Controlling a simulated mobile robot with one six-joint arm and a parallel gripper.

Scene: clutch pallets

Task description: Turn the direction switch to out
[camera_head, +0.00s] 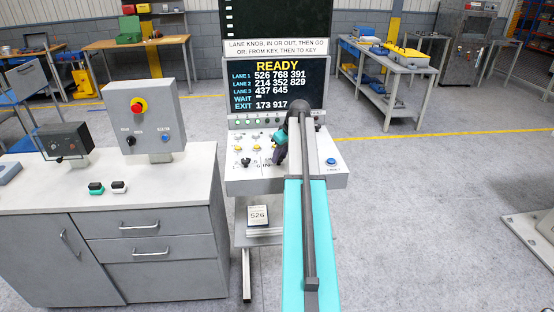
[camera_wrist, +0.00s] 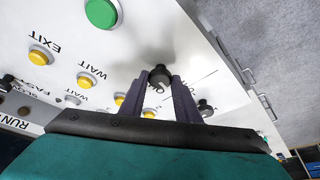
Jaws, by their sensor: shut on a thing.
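The direction switch appears to be the black knob (camera_wrist: 159,73) in the wrist view, on the white control panel (camera_wrist: 125,30). My gripper (camera_wrist: 161,86) has its two dark fingers on either side of this knob, shut on it. The lettering beside the knob is mostly hidden by the fingers, so I cannot read which way it points. In the head view my gripper (camera_head: 280,152) is at the sloping panel (camera_head: 240,182), and the knob is hidden behind it. The screen (camera_head: 275,85) above reads READY, with lane, wait and exit numbers.
Yellow buttons (camera_wrist: 87,80) and a green button (camera_wrist: 101,12) lie near my gripper. Another black knob (camera_wrist: 205,107) is close to the right finger. A blue button (camera_head: 331,161) is at the panel's right. A grey cabinet (camera_head: 110,225) stands left; the floor at right is open.

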